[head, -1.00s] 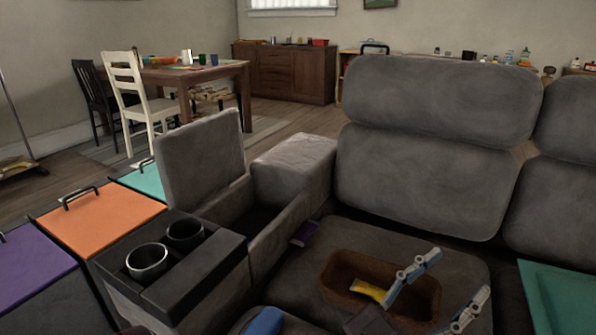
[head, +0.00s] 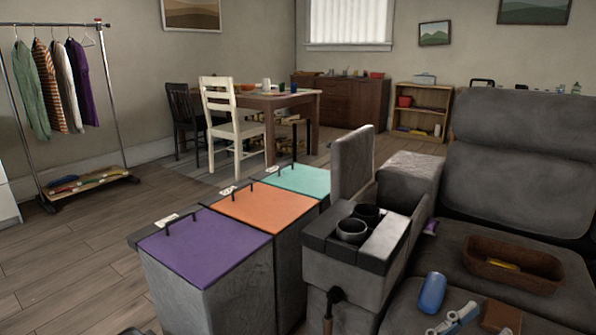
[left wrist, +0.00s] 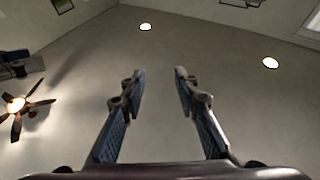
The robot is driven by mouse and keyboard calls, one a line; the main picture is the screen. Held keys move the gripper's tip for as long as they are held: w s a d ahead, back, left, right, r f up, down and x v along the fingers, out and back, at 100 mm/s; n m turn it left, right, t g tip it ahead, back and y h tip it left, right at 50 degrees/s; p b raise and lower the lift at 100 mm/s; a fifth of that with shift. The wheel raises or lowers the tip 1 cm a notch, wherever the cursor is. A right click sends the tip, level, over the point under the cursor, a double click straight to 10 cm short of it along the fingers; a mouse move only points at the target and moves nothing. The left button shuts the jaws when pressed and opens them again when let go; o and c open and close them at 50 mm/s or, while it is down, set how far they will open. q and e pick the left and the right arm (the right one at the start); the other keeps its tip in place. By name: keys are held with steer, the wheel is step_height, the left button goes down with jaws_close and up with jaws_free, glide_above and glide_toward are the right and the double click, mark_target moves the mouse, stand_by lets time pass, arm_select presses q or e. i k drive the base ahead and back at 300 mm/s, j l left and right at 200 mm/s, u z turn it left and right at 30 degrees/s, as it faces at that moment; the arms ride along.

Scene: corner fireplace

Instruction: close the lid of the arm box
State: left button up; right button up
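The arm box (head: 345,262) is the grey upholstered console at the sofa's left end, with two dark cup holders on its front top. Its padded lid (head: 351,163) stands upright, open, behind the cup holders. The inside of the box is hidden from here. What appears to be my right gripper (head: 480,324) shows low in the head view, fingers apart, in front of the seat and apart from the lid. My left gripper (left wrist: 160,100) is open and empty in the left wrist view, pointing at the ceiling. It is not seen in the head view.
Bins with purple (head: 205,246), orange (head: 252,207) and teal (head: 299,179) lids stand left of the arm box. A brown basket (head: 512,282), blue cylinder (head: 432,293) and brown box (head: 500,315) are on the seat. Open floor (head: 80,265) lies at left.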

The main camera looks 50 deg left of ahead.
mark_target(352, 155)
steer(key=k+j, duration=0.35)
steer(key=j, duration=0.15)
steer(key=k+j, duration=0.4)
steer(key=j, duration=0.15)
steer(key=k+j, duration=0.35)
steer(key=j, duration=0.15)
steer(key=k+j, duration=0.4)
steer(key=j, duration=0.15)
steer(key=i+j, duration=0.1)
steer(key=j, duration=0.75)
steer(key=i+j, duration=0.15)
steer(key=j, duration=0.3)
steer(key=i+j, duration=0.1)
steer(key=j, duration=0.35)
steer(key=k+u, duration=0.05)
